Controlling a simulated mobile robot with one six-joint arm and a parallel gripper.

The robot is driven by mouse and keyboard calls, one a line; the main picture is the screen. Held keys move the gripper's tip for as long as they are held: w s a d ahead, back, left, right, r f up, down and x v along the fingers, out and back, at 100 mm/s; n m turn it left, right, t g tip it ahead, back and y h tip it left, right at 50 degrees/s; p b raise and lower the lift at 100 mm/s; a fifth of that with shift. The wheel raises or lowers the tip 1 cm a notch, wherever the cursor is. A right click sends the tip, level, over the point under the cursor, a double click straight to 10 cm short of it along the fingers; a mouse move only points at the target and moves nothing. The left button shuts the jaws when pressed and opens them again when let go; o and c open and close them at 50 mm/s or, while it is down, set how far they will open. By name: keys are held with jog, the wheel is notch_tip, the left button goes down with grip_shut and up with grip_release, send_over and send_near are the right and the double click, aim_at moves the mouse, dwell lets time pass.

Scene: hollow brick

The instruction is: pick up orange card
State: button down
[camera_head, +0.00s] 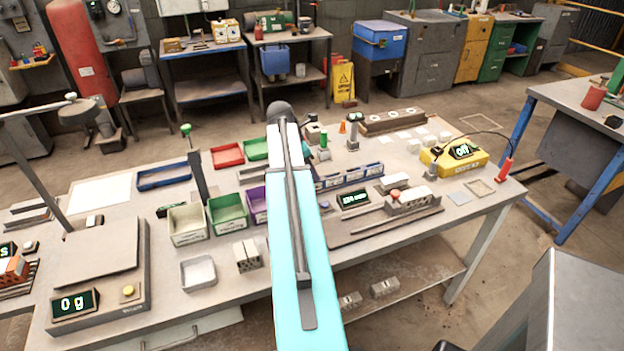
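I cannot make out an orange card in the head view. The workbench (220,285) carries many small items, and my arm covers a strip down its middle. My arm, light blue and white with a dark bar, reaches from the bottom edge toward the back of the bench. Its far end is a dark rounded joint. My gripper's fingers do not show. A small orange cone-like piece (342,127) stands at the back of the bench.
A scale reading "0 g" (98,270) stands at the left. Coloured bins, including a green one (228,218), sit left of my arm. A yellow device (455,162) is at the right. Thin upright posts, one green-topped (187,130), rise from the bench.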

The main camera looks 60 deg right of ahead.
jog(key=shift+r, duration=0.15)
notch_tip(320, 180, up, 9)
jog(key=shift+r+b, duration=0.1)
jog(key=shift+b, duration=0.9)
jog(key=shift+r, duration=0.3)
dwell(0.3)
